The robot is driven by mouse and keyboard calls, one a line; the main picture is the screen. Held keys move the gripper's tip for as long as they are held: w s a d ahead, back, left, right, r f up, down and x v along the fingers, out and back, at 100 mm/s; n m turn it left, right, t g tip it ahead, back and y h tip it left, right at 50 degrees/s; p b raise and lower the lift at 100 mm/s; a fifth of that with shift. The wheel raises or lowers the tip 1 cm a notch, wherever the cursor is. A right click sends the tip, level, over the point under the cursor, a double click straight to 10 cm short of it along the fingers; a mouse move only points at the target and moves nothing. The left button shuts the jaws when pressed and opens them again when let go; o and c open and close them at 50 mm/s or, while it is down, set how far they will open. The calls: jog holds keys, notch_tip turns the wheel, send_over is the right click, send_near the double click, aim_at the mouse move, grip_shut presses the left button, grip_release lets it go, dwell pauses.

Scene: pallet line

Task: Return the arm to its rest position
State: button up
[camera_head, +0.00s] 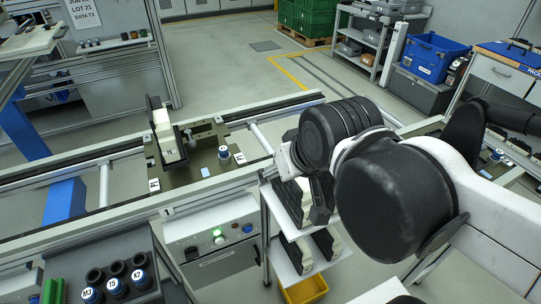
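My arm, white with large dark joint covers, reaches in from the right side of the view. My gripper (320,215) is a dark shape at the arm's end, in front of the rack below the line. The arm's joints cover much of it, and I cannot tell whether its fingers are apart or together. I see nothing clearly held in it.
A pallet (190,172) on the rail line carries a dark fixture with pale parts and a blue-topped piece (223,152). A control box (213,240) and a rack (272,232) with a yellow bin (304,290) stand in front. Labelled blue-topped parts (115,287) sit lower left.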

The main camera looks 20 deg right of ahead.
jog(key=shift+s+f, duration=0.25)
notch_tip(320, 180, down, 5)
jog(key=b, duration=0.4)
jog(key=shift+r+b, duration=0.1)
jog(key=shift+b, duration=0.25)
